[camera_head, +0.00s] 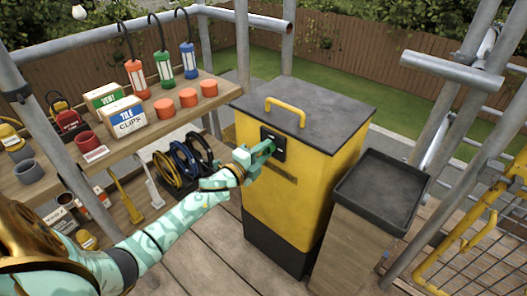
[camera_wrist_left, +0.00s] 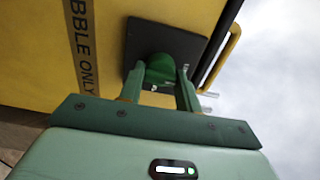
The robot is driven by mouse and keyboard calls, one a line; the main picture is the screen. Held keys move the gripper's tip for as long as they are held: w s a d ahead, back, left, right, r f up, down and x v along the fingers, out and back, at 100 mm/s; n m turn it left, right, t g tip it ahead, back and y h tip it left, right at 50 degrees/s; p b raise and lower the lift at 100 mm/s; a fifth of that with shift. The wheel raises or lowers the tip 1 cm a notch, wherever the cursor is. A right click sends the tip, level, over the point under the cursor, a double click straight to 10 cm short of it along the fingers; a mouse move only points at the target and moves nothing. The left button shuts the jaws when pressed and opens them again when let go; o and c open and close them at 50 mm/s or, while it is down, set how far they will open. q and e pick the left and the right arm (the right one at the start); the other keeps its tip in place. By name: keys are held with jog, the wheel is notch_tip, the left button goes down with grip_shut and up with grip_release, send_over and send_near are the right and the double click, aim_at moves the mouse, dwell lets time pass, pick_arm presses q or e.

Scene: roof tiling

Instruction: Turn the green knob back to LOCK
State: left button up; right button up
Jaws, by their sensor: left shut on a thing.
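A yellow bin (camera_head: 300,190) with a dark lid and black base stands on the deck. A black plate (camera_head: 278,152) sits high on its front. The green knob (camera_wrist_left: 160,68) sticks out of this plate and shows in the left wrist view. My left gripper (camera_head: 264,150) reaches the plate from the left and is shut on the knob, one finger on each side. In the head view the gripper hides the knob. No LOCK mark is readable, so I cannot tell the knob's setting. My right gripper is not in view.
A wooden stand with a black tray (camera_head: 380,192) is close to the bin's right. Grey scaffold poles (camera_head: 480,150) surround the deck. A yellow handle (camera_head: 285,106) rises from the lid.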

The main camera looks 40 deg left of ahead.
pick_arm(q)
jog(key=o, duration=1)
jog(key=shift+c, duration=0.2)
jog(key=shift+s, duration=0.1)
jog(key=shift+s, duration=0.35)
jog(key=s+a+p, duration=0.1)
jog(key=s+p, duration=0.3)
jog(key=s, duration=1.1)
jog(key=shift+s+a, duration=0.15)
jog(key=shift+s, duration=0.05)
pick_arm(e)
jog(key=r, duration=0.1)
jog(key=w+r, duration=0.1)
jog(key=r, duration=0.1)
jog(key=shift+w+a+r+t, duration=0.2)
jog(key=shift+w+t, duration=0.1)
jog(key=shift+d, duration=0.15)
